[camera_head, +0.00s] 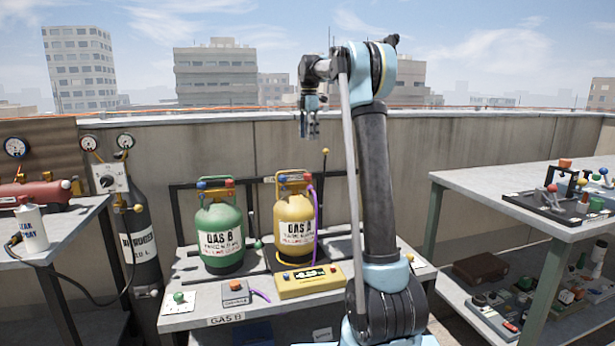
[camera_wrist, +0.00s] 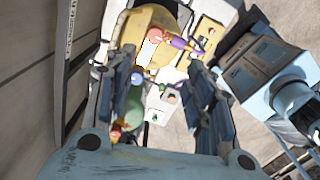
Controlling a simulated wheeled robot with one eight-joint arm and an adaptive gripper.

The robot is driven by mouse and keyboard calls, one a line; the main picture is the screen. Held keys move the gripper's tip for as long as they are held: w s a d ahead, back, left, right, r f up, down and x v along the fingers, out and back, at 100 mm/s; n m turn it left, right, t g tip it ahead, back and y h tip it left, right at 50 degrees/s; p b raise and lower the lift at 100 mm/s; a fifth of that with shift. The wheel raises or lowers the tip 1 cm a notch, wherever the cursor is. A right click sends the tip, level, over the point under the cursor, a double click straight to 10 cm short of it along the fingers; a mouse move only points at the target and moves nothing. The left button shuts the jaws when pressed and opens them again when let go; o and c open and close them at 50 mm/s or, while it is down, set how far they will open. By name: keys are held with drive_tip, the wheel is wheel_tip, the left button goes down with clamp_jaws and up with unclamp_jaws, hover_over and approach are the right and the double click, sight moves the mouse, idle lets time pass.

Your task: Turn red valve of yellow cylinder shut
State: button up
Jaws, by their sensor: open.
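The yellow cylinder (camera_head: 294,228), marked GAS A, stands upright on the grey middle table. Its red valve (camera_head: 306,177) is at the top right and its blue valve (camera_head: 283,180) at the top left, with a purple hose at the right side. My gripper (camera_head: 313,132) is open and empty, pointing down above and slightly right of the cylinder, apart from it. In the wrist view the yellow cylinder (camera_wrist: 160,22) shows beyond my gripper (camera_wrist: 165,82), with the red valve (camera_wrist: 155,36) between and past the fingers.
A green cylinder (camera_head: 219,236), marked GAS B, stands left of the yellow one. A yellow box (camera_head: 310,282) lies in front. A black rail (camera_head: 250,183) runs behind both cylinders. A dark nitrogen cylinder (camera_head: 138,235) and side tables stand left and right.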

drive_tip(key=w, duration=0.1)
approach(308, 177)
drive_tip(key=f, duration=0.2)
drive_tip(key=w+f, duration=0.1)
drive_tip(key=f, duration=0.2)
drive_tip(key=w+f, duration=0.1)
drive_tip(key=f, duration=0.2)
drive_tip(key=shift+f, duration=0.25)
drive_tip(key=shift+c, duration=0.3)
drive_tip(key=c, duration=1)
